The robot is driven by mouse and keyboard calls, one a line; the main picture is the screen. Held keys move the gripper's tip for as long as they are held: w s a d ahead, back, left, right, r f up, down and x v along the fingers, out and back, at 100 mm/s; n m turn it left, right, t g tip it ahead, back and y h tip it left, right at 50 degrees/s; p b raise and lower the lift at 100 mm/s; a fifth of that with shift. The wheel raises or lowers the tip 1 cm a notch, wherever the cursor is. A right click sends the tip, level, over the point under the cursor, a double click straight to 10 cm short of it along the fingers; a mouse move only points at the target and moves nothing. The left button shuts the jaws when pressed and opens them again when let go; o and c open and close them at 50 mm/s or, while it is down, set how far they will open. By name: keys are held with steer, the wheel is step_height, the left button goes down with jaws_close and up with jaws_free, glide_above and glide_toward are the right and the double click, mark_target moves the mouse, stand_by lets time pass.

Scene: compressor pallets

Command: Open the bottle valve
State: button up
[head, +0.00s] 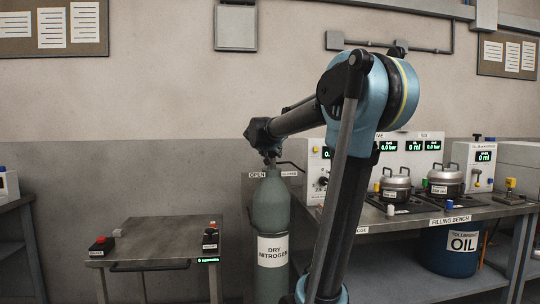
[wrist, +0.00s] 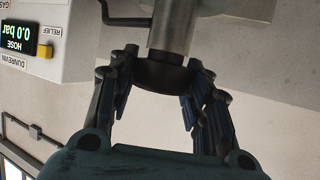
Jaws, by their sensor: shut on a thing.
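The dry nitrogen bottle (head: 271,215) stands upright, grey-green with a white label, left of the filling bench. OPEN and CLOSE labels (head: 257,175) sit behind its top. My gripper (head: 270,158) is at the top of the bottle, over the valve. In the wrist view my gripper (wrist: 163,95) has its fingers on either side of a dark round valve knob (wrist: 163,75), shut on it. A metal valve stem (wrist: 172,28) runs from the knob to the view's upper edge. In the head view my wrist hides the knob.
The filling bench (head: 387,219) on the right carries gauge panels (head: 408,146) and two metal pots (head: 396,184). A small cart (head: 150,240) stands at left. In the wrist view a hose panel (wrist: 45,40) reading 0.0 bar is close at upper left.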

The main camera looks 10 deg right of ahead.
steer(key=shift+n+t+y, duration=0.4)
steer(key=shift+n+y, duration=0.7)
steer(key=shift+y, duration=0.2)
steer(key=shift+d+n+y, duration=0.1)
steer(key=shift+n+y, duration=1.3)
steer(key=shift+y, duration=0.2)
steer(key=shift+n+y, duration=1.5)
steer(key=shift+y, duration=0.3)
steer(key=shift+n+g+y, duration=0.7)
steer(key=shift+n+y, duration=0.3)
steer(key=n+g+y, duration=0.3)
steer(key=n+y, duration=0.1)
steer(key=shift+w, duration=0.1)
steer(key=n+g+y, duration=0.1)
steer(key=n+g, duration=0.1)
steer(key=n+g+y, duration=0.1)
steer(key=n+g, duration=0.2)
steer(key=shift+y, duration=0.4)
steer(key=shift+n+g, duration=0.4)
steer(key=o, duration=1.1)
steer(key=shift+c, duration=0.2)
